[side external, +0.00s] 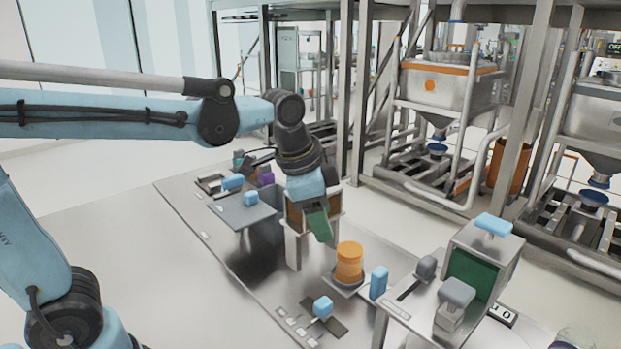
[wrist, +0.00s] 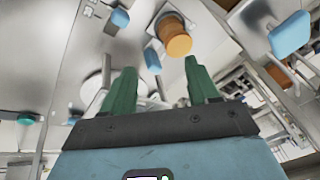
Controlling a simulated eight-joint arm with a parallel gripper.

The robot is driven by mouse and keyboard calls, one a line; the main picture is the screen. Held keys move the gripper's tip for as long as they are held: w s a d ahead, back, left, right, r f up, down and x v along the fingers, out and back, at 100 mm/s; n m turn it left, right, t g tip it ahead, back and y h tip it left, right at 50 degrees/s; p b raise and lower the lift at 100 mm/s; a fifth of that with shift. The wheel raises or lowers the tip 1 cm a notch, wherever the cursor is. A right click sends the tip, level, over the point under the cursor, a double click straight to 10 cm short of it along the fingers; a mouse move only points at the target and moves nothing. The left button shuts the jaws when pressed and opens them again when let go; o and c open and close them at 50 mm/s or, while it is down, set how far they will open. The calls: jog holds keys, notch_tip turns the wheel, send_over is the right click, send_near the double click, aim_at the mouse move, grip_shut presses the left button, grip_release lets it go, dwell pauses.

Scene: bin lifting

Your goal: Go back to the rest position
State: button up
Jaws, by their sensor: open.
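My gripper (side external: 318,222) hangs from my arm above the middle of the metal work table (side external: 190,212), in front of a box-like fixture (side external: 293,240). Its green fingers point down in the side external view. In the wrist view my gripper (wrist: 160,82) has its two green fingers spread apart, with nothing between them. An orange cylinder (side external: 349,262) stands upright to the right of the fingers, apart from them; it also shows in the wrist view (wrist: 177,40) beyond the fingertips.
A blue-handled part (side external: 323,307) and a blue block (side external: 379,281) stand near the cylinder. A metal box with a green panel (side external: 470,270) and blue handle (side external: 493,225) stands at right. Blue-topped fixtures (side external: 250,199) stand at left. Steel frames with hoppers (side external: 445,85) rise behind.

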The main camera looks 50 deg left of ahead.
jog(key=s+a+f+n+t, duration=0.3)
jog(key=s+a+f+n, duration=0.1)
jog(key=s+n, duration=0.4)
jog(key=shift+a+f, duration=0.25)
jog(key=shift+f, duration=0.15)
